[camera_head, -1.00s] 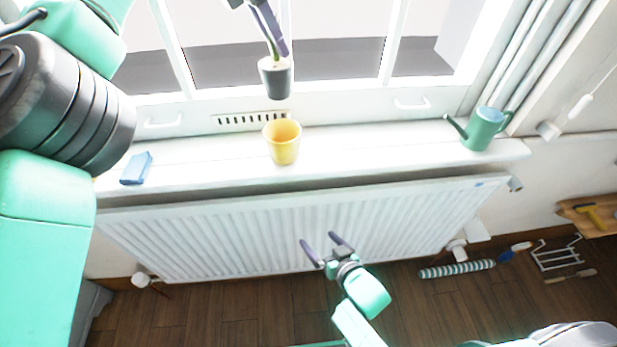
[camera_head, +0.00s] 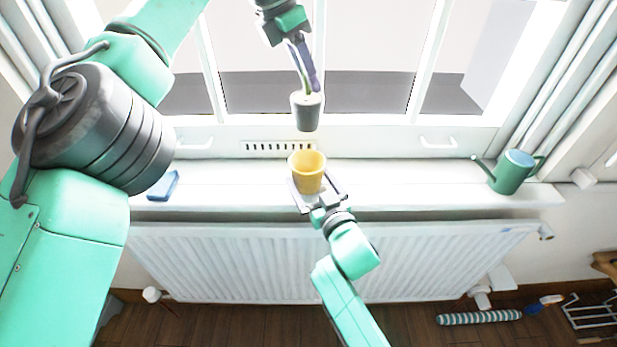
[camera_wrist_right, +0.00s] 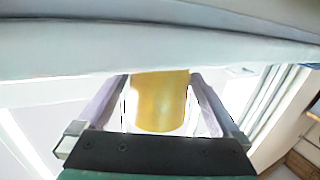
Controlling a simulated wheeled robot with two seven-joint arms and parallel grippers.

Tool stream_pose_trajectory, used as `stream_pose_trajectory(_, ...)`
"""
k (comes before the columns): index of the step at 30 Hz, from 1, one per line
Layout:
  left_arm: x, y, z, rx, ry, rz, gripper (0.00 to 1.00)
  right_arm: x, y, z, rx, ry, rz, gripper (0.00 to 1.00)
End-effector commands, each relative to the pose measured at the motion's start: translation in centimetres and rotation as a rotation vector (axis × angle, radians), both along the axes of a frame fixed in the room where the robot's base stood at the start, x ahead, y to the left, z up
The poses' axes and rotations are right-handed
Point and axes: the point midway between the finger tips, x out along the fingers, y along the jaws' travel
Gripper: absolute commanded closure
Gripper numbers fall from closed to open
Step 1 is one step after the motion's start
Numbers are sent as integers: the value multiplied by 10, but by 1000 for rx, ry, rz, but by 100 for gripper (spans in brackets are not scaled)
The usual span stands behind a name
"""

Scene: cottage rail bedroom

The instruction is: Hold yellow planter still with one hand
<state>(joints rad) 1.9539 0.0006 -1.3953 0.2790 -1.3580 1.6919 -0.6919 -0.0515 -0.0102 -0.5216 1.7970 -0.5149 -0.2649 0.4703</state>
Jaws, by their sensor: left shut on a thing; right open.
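The yellow planter (camera_head: 308,172) stands upright on the white windowsill (camera_head: 400,180). My right gripper (camera_head: 315,187) is open, with one finger on either side of the planter's lower part. In the right wrist view the planter (camera_wrist_right: 160,102) sits between the two purple-grey fingers of my gripper (camera_wrist_right: 158,100), with a narrow gap visible on each side. My left gripper (camera_head: 300,62) is shut on a small plant with a grey pot (camera_head: 307,113), which hangs above and behind the planter. The inside of the planter is only partly visible.
A green watering can (camera_head: 512,172) stands at the sill's right end. A blue item (camera_head: 163,186) lies at the left. The white radiator (camera_head: 330,260) is below the sill. The window (camera_head: 350,90) is behind. The sill between planter and can is clear.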

Motion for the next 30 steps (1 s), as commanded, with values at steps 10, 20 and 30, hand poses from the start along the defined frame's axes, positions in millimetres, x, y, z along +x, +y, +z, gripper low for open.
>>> stream_pose_trajectory(10, 0, 0, 0, -1, 0, 0, 100, 18, 7, -1, 1, 2, 0, 0)
stream_pose_trajectory(20, 0, 0, 0, -1, 0, 0, 100, 17, 7, -1, 1, 1, 0, 70)
stream_pose_trajectory(30, 0, 0, 0, -1, 0, 0, 100, 17, 7, -2, 0, 2, 0, 70)
